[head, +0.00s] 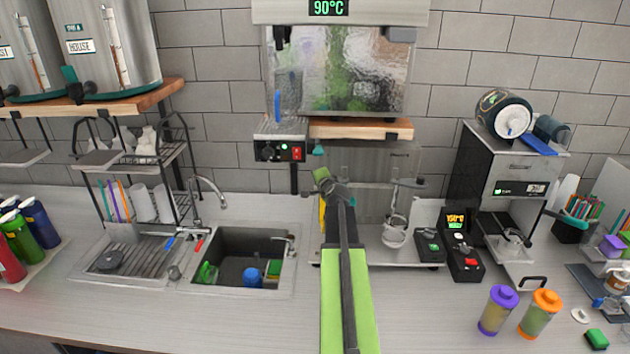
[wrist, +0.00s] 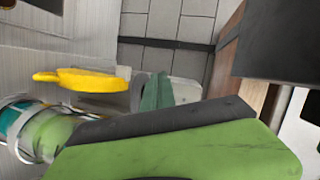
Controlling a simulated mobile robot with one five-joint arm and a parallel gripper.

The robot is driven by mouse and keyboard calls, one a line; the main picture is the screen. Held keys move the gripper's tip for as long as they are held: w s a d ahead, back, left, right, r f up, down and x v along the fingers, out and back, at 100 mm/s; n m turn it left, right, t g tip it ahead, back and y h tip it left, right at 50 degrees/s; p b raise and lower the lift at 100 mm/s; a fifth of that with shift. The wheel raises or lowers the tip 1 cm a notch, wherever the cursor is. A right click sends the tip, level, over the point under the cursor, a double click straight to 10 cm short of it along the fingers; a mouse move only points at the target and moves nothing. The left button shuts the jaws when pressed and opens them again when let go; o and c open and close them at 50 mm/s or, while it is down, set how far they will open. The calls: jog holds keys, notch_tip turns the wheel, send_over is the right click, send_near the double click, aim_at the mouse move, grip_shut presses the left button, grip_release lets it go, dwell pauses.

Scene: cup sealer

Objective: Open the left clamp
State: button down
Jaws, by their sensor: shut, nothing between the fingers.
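My gripper (head: 337,188) is shut and empty, reaching up in front of the clear panel (head: 372,185) at the middle of the head view. A dark upright fitting with a crossbar (head: 395,184) stands right of it. The left clamp cannot be clearly made out; my arm covers the spot to the left of that fitting. A yellow lever-like piece (head: 322,216) shows just left of my arm. It also shows in the wrist view (wrist: 95,79), apart from the green and dark part of my gripper that fills the lower picture. I cannot tell whether it belongs to the clamp.
A wooden shelf (head: 361,130) and a boiler (head: 345,75) are above my gripper. A sink (head: 222,294) is to the left.

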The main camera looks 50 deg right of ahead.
dwell(0.3)
jog(key=s+a+r+p, duration=0.1)
jog(key=a+r+p, duration=0.3)
jog(key=a, duration=0.8)
jog(key=shift+s+a+r, duration=0.15)
jog(key=shift+s, duration=0.05)
